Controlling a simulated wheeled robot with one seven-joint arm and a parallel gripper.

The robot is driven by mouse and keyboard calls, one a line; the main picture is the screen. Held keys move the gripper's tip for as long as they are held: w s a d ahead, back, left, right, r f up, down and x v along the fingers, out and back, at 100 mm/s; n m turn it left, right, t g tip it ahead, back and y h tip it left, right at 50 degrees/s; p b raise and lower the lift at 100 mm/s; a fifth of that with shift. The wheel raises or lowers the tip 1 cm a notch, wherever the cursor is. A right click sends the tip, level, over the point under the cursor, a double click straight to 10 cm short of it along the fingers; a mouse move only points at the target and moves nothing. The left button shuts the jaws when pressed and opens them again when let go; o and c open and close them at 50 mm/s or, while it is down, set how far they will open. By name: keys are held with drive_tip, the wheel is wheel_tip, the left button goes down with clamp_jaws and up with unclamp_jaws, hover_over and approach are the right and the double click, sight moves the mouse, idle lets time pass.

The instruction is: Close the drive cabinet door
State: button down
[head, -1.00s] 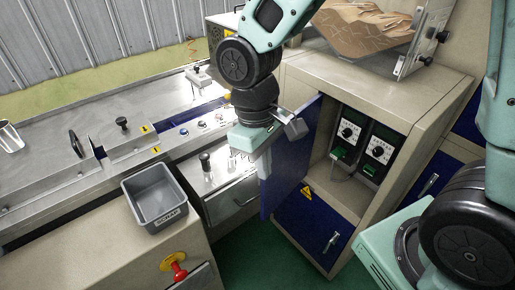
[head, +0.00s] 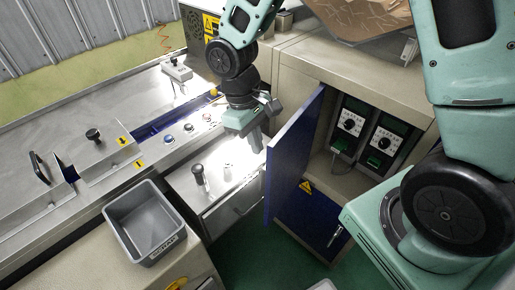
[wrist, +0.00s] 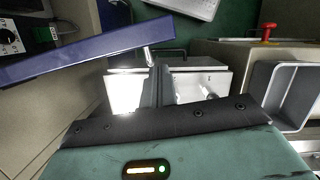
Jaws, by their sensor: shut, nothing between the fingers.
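The drive cabinet (head: 375,75) is beige, and its blue door (head: 292,155) stands open, swung outward toward the left. Two drive units with dials (head: 350,122) show inside. My gripper (head: 257,147) is shut and empty, just left of the door's outer face in the head view. In the wrist view the door (wrist: 90,48) runs across the upper left as a blue slab. My gripper's closed fingers (wrist: 159,80) point past its free end, near a small metal handle (wrist: 149,55). I cannot tell whether they touch.
A grey scrap bin (head: 150,222) stands on the beige bench at lower left. A blue lower cabinet door (head: 312,222) with a handle is below the opening. A steel drawer unit (head: 228,205) is left of the door.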

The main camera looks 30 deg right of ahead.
sight(263, 168)
drive_tip(key=p+x, duration=0.1)
drive_tip(key=x, duration=0.7)
drive_tip(key=shift+s+f, duration=0.1)
drive_tip(key=shift+f, duration=0.05)
